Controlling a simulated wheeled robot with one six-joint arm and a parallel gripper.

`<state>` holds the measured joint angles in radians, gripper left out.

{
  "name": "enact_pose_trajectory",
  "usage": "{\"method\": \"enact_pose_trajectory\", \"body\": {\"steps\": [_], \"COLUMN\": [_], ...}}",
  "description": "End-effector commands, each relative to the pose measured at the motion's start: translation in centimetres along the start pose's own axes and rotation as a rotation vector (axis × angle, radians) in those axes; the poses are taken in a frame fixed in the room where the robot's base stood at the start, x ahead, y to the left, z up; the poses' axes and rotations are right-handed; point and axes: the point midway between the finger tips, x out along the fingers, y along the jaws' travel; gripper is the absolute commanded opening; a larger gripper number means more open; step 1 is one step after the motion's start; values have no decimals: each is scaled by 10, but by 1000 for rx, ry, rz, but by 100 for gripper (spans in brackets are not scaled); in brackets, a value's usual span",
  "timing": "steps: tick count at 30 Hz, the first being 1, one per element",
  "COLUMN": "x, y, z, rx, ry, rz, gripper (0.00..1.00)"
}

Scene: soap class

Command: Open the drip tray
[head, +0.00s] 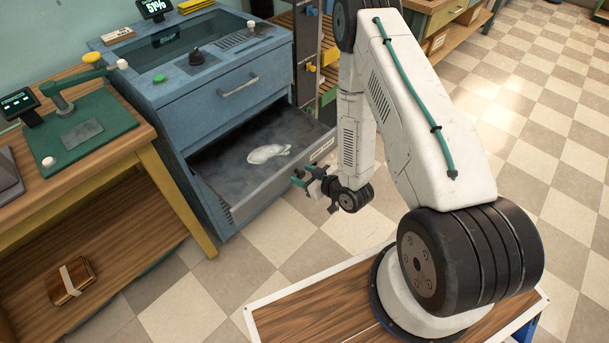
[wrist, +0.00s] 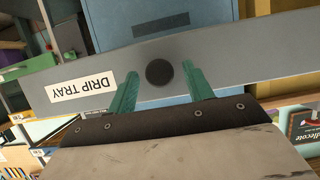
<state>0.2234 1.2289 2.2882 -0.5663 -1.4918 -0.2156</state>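The drip tray (head: 268,188) is a grey drawer low in the blue machine, and in the head view it is pulled well out. A pale puddle lies on its floor. Its front panel (wrist: 240,65) fills the wrist view, with a white "DRIP TRAY" label (wrist: 82,90) and a round black knob (wrist: 159,72). My gripper (head: 299,177) is at the tray's front. In the wrist view its green fingers (wrist: 160,84) are apart, one on each side of the knob, with gaps between. I cannot tell how near the fingertips are to the panel.
The blue machine (head: 225,95) has an upper panel with a bar handle (head: 239,86). A wooden table (head: 110,150) with a green press stands at its left. A shelf rack (head: 310,50) stands to its right. Checkered floor (head: 245,262) is clear in front of the tray.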

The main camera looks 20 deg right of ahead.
Motion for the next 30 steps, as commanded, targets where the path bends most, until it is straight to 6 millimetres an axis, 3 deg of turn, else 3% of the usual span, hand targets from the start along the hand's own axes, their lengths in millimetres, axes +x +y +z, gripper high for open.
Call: {"method": "enact_pose_trajectory", "body": {"steps": [8, 21, 30], "x": [-9, -74, -79], "y": [1, 1, 0], "z": [1, 0, 0], "rx": [1, 2, 0], "ry": [-2, -1, 0], "rz": [2, 3, 0], "gripper": [51, 51, 51]}}
